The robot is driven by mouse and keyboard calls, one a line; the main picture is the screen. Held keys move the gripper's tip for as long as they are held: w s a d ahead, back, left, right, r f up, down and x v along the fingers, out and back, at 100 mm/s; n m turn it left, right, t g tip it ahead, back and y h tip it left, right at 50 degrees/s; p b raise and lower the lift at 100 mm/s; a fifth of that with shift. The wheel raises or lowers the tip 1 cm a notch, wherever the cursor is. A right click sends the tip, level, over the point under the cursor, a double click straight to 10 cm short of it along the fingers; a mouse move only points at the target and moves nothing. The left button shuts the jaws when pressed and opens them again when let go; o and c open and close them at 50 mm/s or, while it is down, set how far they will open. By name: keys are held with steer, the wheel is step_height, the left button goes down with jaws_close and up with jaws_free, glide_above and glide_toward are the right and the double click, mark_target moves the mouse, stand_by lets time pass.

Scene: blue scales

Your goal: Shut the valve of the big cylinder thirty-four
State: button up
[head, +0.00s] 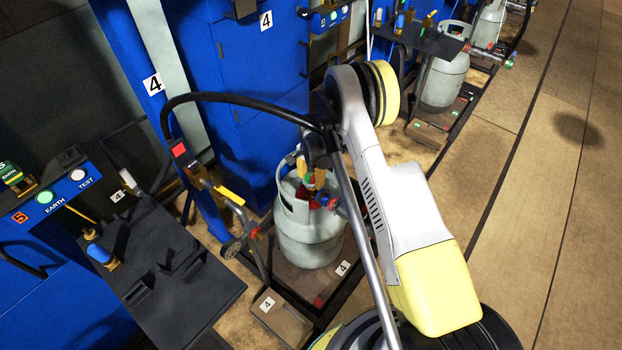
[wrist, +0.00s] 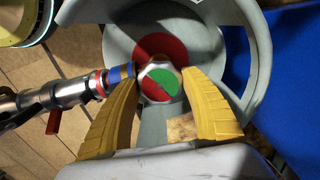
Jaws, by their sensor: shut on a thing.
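A big light grey-green gas cylinder (head: 308,240) stands upright on a low platform at the station marked 4; I see no number thirty-four on it. From above in the wrist view its collar (wrist: 253,60) curves around the valve. The valve knob (wrist: 160,84) has a cap part green, part red. My gripper (wrist: 160,77) has its two yellow fingers on either side of the knob and is shut on it. In the head view my gripper (head: 311,176) reaches down inside the collar. A hose connector (wrist: 75,93) with blue and red bands joins the valve from the left.
A blue cabinet (head: 240,90) stands behind the cylinder. A dark shelf (head: 180,285) and a blue console (head: 50,215) with EARTH and TEST lights are at left. Another cylinder (head: 443,82) stands farther back. Open tan floor (head: 510,190) lies to the right.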

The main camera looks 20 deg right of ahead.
mark_target(311, 179)
steer(key=m, duration=0.5)
steer(key=shift+m, duration=0.3)
stand_by(0.4)
steer(key=o, duration=1.2)
step_height(311, 179, up, 12)
